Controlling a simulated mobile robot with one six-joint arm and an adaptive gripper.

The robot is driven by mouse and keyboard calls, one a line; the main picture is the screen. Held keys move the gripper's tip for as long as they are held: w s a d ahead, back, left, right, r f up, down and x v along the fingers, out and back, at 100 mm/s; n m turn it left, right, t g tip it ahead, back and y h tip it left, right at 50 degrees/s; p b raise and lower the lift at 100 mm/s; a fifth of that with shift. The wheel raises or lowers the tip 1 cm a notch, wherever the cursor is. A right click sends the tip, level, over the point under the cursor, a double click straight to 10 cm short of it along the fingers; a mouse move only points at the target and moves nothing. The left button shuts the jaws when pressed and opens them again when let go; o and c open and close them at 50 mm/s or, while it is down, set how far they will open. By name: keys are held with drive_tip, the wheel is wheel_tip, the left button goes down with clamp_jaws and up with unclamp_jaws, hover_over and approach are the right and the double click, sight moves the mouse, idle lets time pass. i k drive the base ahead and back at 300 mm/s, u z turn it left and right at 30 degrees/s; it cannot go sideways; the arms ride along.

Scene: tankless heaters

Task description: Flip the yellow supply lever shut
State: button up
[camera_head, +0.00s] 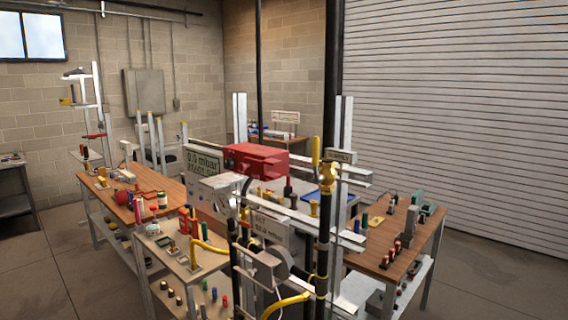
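A yellow lever (316,151) stands upright beside a thick black vertical pipe (325,225), right of the picture's middle. It is close to a brass-coloured valve body (328,177) on that pipe. I cannot make out my gripper in this view.
A grey gauge box (215,197) and a display reading "0.0 mbar" (203,161) stand left of the pipe. Yellow hoses (287,304) run low in front. Wooden benches with small parts stand left (122,208) and right (427,237). Open floor (490,285) lies at the right.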

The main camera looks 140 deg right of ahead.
sight(318, 179)
drive_tip(key=z, duration=2.1)
drive_tip(key=i, duration=0.1)
drive_tip(key=z, duration=3)
